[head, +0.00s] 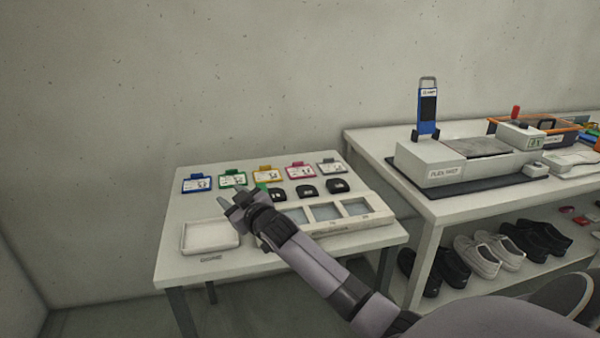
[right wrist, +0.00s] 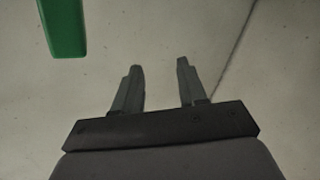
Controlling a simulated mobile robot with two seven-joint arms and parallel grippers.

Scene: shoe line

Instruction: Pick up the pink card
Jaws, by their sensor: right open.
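The pink card (head: 300,171) lies at the back of the small white table, between the yellow card (head: 267,175) and the grey card (head: 331,167). My right gripper (head: 228,200) is over the left part of the table, in front of the green card (head: 232,179) and to the left of the pink card. It is open and empty; both fingers (right wrist: 156,80) show apart in the right wrist view, with no card between them. The pink card does not show in the right wrist view. My left gripper is not in view.
A blue card (head: 197,184) lies at the far left of the row. Several black items (head: 307,191) sit in front of the cards. A white tray (head: 211,249) and a compartment tray (head: 372,221) lie nearer. A longer bench (head: 440,210) stands right.

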